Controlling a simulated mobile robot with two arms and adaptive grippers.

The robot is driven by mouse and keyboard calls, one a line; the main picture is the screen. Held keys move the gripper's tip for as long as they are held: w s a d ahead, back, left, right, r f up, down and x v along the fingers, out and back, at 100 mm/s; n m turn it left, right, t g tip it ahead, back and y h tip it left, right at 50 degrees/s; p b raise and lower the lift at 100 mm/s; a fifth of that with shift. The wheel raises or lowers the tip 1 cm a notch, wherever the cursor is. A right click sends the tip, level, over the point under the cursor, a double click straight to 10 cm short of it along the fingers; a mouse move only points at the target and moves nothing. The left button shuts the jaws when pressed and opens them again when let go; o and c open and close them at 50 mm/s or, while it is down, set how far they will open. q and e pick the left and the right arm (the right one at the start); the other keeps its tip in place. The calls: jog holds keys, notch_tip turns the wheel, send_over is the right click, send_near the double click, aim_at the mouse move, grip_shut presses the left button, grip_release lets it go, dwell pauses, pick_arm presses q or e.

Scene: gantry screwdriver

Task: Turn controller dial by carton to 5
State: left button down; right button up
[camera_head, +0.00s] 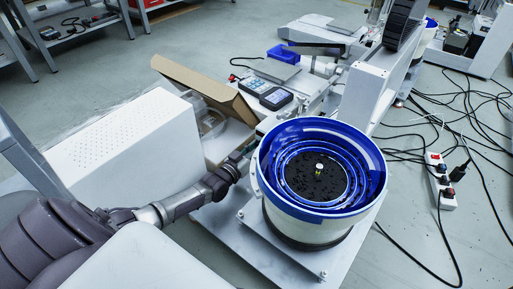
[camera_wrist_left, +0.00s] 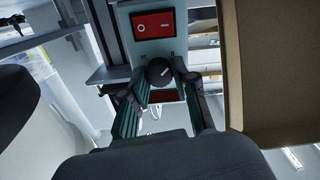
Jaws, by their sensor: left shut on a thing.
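The controller (camera_wrist_left: 178,49) is a grey-green panel at the top of the left wrist view, with a red switch (camera_wrist_left: 153,24) and another red patch below. Its black round dial (camera_wrist_left: 160,72) has a short white mark, tilted toward upper right; I cannot read any numbers. My left gripper (camera_wrist_left: 161,80) is shut on the dial, a fingertip on either side. In the head view my left gripper (camera_head: 241,157) reaches between the carton and the bowl feeder, and the dial is hidden there. The open brown carton (camera_head: 205,88) also shows in the left wrist view (camera_wrist_left: 280,65). My right gripper is out of view.
The blue and white bowl feeder (camera_head: 320,225) stands close right of my left gripper. A white perforated box (camera_head: 125,140) stands left of the carton. Handheld units (camera_head: 265,92) lie behind. Cables and a power strip (camera_head: 441,182) lie on the floor at right.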

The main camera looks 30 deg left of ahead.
pick_arm(q)
jog(key=m+p, duration=0.4)
jog(key=m, duration=0.5)
jog(key=shift+d, duration=0.1)
jog(key=m, duration=0.4)
jog(key=shift+f, duration=0.1)
jog(key=m, duration=0.3)
jog(key=shift+m, duration=0.3)
jog(key=m, duration=0.2)
jog(key=shift+f+m, duration=0.1)
jog(key=shift+m, duration=0.3)
jog(key=m+b, duration=0.1)
jog(key=m, duration=0.2)
jog(key=shift+f+m, duration=0.1)
jog(key=shift+m, duration=0.2)
jog(key=shift+m+b, duration=0.75)
jog(key=shift+m, duration=0.85)
